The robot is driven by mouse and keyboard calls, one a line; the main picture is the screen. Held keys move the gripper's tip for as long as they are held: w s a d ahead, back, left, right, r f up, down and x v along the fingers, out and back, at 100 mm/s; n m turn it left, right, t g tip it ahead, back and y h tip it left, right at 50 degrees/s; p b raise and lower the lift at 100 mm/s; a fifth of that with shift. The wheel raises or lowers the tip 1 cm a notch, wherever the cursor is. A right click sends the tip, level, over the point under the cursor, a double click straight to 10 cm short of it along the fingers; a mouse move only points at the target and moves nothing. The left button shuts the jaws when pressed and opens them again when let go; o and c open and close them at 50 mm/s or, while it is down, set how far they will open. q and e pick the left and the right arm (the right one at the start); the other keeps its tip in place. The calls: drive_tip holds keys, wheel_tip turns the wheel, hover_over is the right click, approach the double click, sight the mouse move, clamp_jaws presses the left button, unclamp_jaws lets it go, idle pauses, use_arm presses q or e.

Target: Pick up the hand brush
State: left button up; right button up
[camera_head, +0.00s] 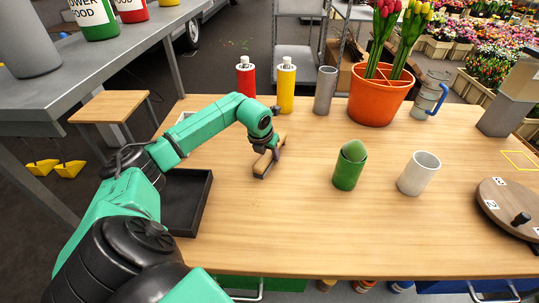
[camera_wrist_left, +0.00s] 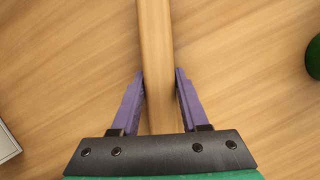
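The hand brush (camera_head: 264,165) has a pale wooden handle and lies at a slant on the wooden table (camera_head: 280,230), left of the middle. Its far part is hidden by my left gripper (camera_head: 270,144), which is right over it. In the left wrist view the wooden bar of the brush (camera_wrist_left: 155,40) runs between the two purple fingers of my left gripper (camera_wrist_left: 159,76). The fingertips are very close to both sides of it; whether they press on it I cannot tell. My right gripper is not in view.
Red (camera_head: 246,78) and yellow (camera_head: 286,88) bottles, a grey cylinder (camera_head: 325,91) and an orange tulip pot (camera_head: 378,97) stand behind. A black tray (camera_head: 207,190) is left. The table's front middle is clear.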

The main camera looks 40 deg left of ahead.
sight(269, 151)
use_arm(q)
clamp_jaws()
drive_tip(key=shift+r, duration=0.1)
drive_tip(key=shift+w+r, duration=0.1)
drive_tip(key=shift+r, duration=0.2)
wheel_tip(269, 151, up, 19)
drive_tip(key=shift+r+p, duration=0.15)
drive_tip(key=shift+p, duration=0.15)
